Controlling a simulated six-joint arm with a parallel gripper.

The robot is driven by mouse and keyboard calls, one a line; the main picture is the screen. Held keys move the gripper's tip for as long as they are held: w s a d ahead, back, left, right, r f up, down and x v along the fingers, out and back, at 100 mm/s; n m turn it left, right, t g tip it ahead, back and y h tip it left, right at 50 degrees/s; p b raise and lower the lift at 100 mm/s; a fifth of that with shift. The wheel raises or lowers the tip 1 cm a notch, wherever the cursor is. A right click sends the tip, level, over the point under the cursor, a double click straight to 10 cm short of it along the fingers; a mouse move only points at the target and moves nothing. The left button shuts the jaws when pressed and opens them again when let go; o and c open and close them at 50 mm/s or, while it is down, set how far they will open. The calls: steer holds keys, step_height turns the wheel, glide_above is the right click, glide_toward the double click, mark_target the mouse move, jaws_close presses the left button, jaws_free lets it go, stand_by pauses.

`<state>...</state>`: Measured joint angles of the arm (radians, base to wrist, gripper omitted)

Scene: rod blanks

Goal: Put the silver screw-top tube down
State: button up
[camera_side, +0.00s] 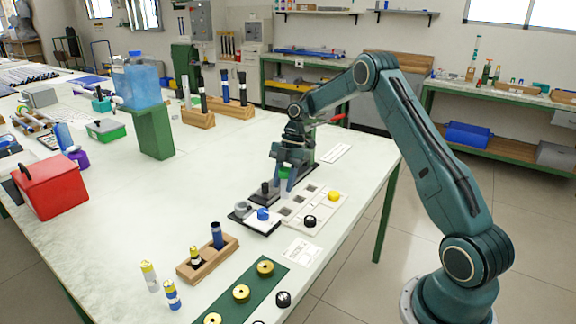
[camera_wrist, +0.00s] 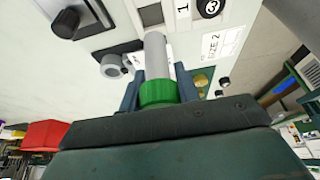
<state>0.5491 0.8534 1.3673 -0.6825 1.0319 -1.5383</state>
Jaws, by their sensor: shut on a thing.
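The silver screw-top tube (camera_wrist: 155,52) is a plain grey cylinder with a green collar (camera_wrist: 158,93) at the gripper end. My gripper (camera_wrist: 160,74) is shut on it, with one dark blue finger on each side of the collar. In the side view my gripper (camera_side: 288,182) points down over the white slotted plate (camera_side: 321,209), and a bit of green shows between the fingers. The tube's far end lies close to a dark square slot (camera_wrist: 151,14) in the wrist view. I cannot tell whether it touches or enters anything.
A dark block with a black knob (camera_side: 265,192), a grey ring (camera_side: 241,209) and a blue knob (camera_side: 263,214) are left of the plate. Yellow (camera_side: 334,195) and black (camera_side: 309,221) knobs sit on it. A wooden rack (camera_side: 222,258) stands nearer the camera.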

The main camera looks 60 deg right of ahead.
mark_target(284, 198)
steer(key=shift+f, duration=3.1)
steer(key=shift+f, duration=0.1)
steer(key=o, duration=1)
steer(key=v, duration=1.2)
